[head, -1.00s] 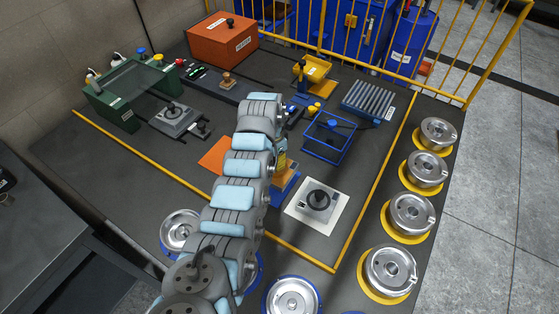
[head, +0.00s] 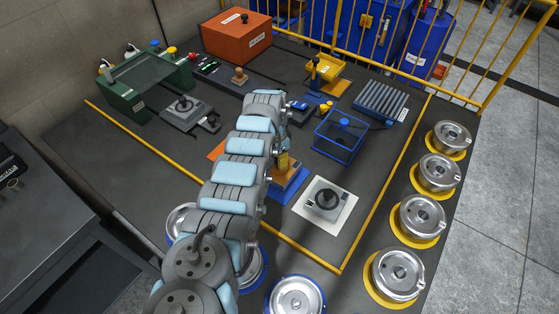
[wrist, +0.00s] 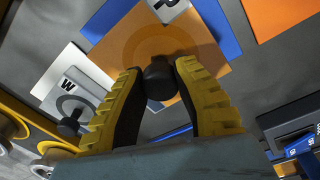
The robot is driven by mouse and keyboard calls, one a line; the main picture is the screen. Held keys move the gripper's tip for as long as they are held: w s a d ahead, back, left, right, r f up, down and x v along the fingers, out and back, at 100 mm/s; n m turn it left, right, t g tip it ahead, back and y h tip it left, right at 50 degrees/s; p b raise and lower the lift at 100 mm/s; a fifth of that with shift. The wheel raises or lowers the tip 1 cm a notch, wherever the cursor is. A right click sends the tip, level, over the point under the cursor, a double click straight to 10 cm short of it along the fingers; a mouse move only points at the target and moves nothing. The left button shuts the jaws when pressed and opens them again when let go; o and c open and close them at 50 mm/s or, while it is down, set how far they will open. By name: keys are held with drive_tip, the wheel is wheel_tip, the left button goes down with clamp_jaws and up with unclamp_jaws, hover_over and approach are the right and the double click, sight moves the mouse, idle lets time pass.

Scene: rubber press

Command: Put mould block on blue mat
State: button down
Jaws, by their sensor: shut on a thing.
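My gripper (wrist: 160,88) is shut on the black knob (wrist: 159,77) of the mould block. The mould block (wrist: 135,50) is a copper-brown square plate with a ring around its knob and a pale tag marked P. It is over the blue mat (wrist: 217,27), whose blue shows on both sides of it. In the head view the blue mat (head: 292,187) is partly hidden by my arm, and the gripper and block are mostly hidden too. I cannot tell whether the block touches the mat.
An orange mat (wrist: 275,14) lies beside the blue mat. On the other side a grey block marked W (head: 326,199) sits on a white mat (head: 345,211). A blue open frame (head: 338,145) stands behind. Yellow edge strips and several round metal moulds lie near the table's edges.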

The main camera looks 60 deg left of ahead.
sight(276, 158)
wheel_tip(276, 158, down, 3)
drive_tip(key=shift+f+b, duration=0.1)
drive_tip(key=shift+b, duration=0.85)
drive_tip(key=c, duration=0.9)
unclamp_jaws()
wheel_tip(276, 158, up, 4)
drive_tip(key=shift+a+f+p, duration=0.1)
drive_tip(key=shift+a+p, duration=0.05)
drive_tip(key=shift+p, duration=1.05)
drive_tip(key=r, duration=0.7)
drive_tip(key=shift+s+a+r+p, duration=0.2)
drive_tip(key=shift+r+p, duration=0.2)
drive_tip(key=shift+r, duration=0.25)
